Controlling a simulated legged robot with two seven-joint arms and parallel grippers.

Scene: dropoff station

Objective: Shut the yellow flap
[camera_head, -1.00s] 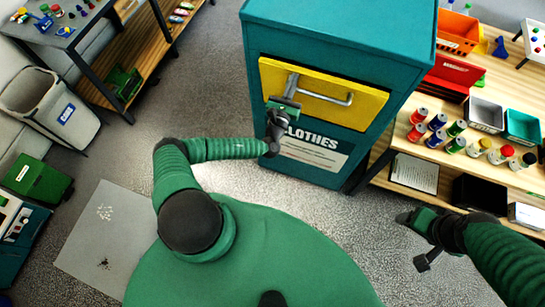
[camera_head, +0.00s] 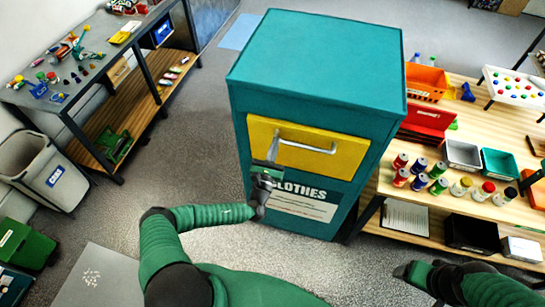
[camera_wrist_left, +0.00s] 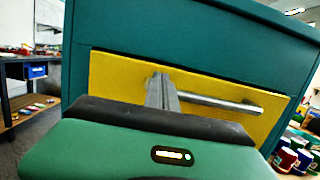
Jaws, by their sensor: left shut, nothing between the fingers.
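The yellow flap (camera_head: 348,153) is on the front of a teal clothes bin (camera_head: 310,70) and has a grey bar handle (camera_head: 307,147). It looks about flat with the front; I cannot tell whether a small gap is left. My left gripper (camera_head: 272,152) is shut and empty at the flap's left part, by the handle's left end. In the left wrist view its fingers (camera_wrist_left: 162,92) point at the yellow flap (camera_wrist_left: 118,75), overlapping the handle's left end; contact is unclear.
A wooden shelf (camera_head: 462,205) with cans, trays and an orange crate (camera_head: 426,82) stands right of the bin. A workbench (camera_head: 100,50) and a grey waste bin (camera_head: 40,170) are at the left. The floor before the bin is clear.

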